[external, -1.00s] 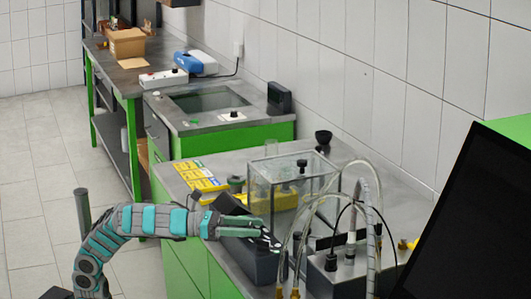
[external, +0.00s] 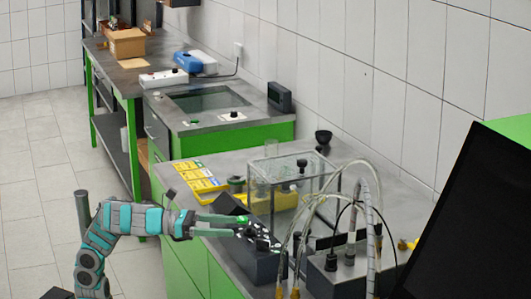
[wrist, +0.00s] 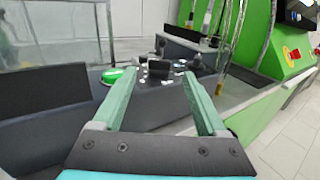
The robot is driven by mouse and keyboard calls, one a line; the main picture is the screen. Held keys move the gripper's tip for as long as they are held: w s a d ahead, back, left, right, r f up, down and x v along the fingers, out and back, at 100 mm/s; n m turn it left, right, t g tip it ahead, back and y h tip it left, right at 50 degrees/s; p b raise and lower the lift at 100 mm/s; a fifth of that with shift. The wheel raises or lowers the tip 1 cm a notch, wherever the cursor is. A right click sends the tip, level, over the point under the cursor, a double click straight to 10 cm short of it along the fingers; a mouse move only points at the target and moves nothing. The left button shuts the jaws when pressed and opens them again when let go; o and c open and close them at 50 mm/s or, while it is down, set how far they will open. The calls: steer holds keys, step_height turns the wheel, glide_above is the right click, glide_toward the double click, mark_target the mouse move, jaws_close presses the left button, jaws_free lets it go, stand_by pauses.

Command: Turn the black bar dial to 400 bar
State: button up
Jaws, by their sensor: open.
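My gripper (external: 243,226) is open and empty, its two green fingers spread just over the left end of a dark grey control box (external: 254,262). In the wrist view the fingers of my gripper (wrist: 159,74) point at the box's dark top panel (wrist: 152,97). Small light markings and dark parts show there between and beyond the fingertips. The fingers appear not to touch anything.
A green button (wrist: 118,75) sits beside the left finger. A clear tank (external: 262,190) stands behind the box. Hoses (external: 300,235) and a second box with fittings (external: 345,275) are at the right. A black screen (external: 470,220) fills the right foreground.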

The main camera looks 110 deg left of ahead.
mark_target(250, 225)
steer(key=shift+s+d, duration=0.15)
steer(key=shift+s, duration=0.5)
steer(key=shift+r+p+x, duration=0.15)
steer(key=shift+p+x, duration=0.4)
steer(key=shift+x, duration=1.4)
steer(key=shift+r+p+x, duration=0.15)
steer(key=shift+p+x, duration=0.4)
steer(key=shift+x, duration=1.45)
jaws_close()
